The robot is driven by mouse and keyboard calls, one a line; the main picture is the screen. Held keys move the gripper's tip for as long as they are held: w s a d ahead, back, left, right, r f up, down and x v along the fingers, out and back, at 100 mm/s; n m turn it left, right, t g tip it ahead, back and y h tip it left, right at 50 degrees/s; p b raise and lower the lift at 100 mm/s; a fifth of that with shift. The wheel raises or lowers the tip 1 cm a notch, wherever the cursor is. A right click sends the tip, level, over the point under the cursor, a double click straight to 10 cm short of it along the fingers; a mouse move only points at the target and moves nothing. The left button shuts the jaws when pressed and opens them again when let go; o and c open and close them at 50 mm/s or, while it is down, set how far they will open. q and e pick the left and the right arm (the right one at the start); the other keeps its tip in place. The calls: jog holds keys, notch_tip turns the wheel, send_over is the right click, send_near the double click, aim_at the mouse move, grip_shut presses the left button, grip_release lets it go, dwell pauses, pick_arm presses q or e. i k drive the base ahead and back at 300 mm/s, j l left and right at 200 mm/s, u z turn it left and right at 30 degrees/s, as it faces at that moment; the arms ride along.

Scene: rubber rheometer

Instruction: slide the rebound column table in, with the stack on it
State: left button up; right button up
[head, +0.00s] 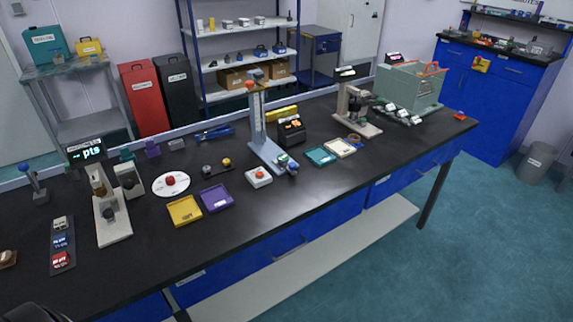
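The rebound column (258,125) stands upright near the middle of the black bench, a tall pale scale on a light blue-grey base with an orange-red part near its top. The base reaches toward the bench front, where a blue knob (292,168) shows at its end. I cannot make out the sliding table or a stack on it clearly at this size. A small dark shape shows at the lower left corner, too cut off to identify. No gripper fingers show in the head view.
A white box with a red button (258,177) sits just left of the base's front end. A black display unit (291,131) stands right behind it. Purple (216,198) and yellow (184,210) trays lie to the left, teal (320,157) and cream (340,148) ones right. Bare bench lies in front.

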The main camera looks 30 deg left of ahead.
aim_at(290, 167)
jog(key=i+l+u, duration=0.15)
jog(key=i+l, duration=0.15)
jog(key=i, duration=0.2)
jog(key=i+l+u, duration=0.2)
jog(key=i+l, duration=0.2)
jog(key=i, duration=0.1)
